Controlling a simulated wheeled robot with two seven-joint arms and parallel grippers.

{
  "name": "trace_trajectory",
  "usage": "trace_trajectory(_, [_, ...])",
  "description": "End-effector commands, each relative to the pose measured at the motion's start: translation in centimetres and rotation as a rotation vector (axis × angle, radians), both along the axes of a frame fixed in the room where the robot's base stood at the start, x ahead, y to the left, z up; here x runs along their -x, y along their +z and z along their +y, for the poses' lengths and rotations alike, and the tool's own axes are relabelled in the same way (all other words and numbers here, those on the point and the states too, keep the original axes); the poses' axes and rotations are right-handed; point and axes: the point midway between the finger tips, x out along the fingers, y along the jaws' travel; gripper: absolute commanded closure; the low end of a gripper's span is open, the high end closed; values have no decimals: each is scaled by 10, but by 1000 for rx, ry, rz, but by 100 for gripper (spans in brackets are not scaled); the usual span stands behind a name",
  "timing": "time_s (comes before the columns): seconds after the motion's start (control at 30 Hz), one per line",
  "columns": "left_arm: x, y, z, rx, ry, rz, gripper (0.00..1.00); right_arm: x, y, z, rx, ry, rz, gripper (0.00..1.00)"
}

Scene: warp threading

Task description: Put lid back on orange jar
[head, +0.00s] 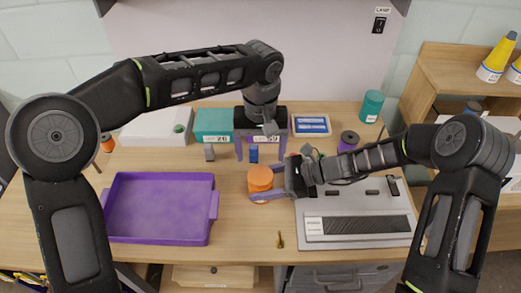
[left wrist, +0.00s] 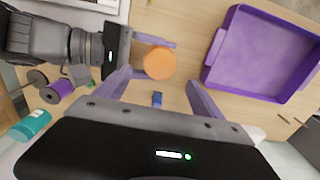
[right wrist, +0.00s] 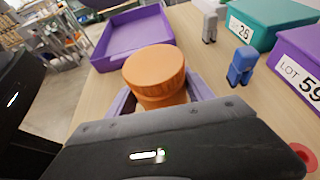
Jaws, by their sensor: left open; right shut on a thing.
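The orange jar (head: 260,185) stands at the middle of the table. In the right wrist view, a wide ribbed orange lid (right wrist: 154,66) sits on top of the narrower orange body (right wrist: 162,99); any small gap is hard to tell. My right gripper (head: 265,190) reaches in from the right and is shut on the jar, one finger on each side. My left gripper (head: 262,155) is open and empty, pointing down behind the jar. In the left wrist view, the lid (left wrist: 159,62) shows beyond its spread fingers (left wrist: 160,88).
A purple tray (head: 160,237) lies left of the jar. A grey keyboard-like device (head: 312,240) is under my right arm. A purple spool (head: 348,140) stands at right.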

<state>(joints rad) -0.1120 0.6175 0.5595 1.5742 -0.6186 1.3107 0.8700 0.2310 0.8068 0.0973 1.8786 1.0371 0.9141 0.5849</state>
Motion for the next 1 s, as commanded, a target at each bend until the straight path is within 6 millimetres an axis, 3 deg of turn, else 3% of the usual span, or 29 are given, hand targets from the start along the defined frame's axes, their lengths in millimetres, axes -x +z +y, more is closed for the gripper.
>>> trace_trajectory(0.33, [0,-9,0,-1,-3,2,22,0,0,0,0,1,0,100])
trace_trajectory(0.8, [0,-69,0,-1,-3,2,22,0,0,0,0,0,0,100])
trace_trajectory(1.0, [0,-80,0,0,-3,0,22,0,0,0,0,0,0,100])
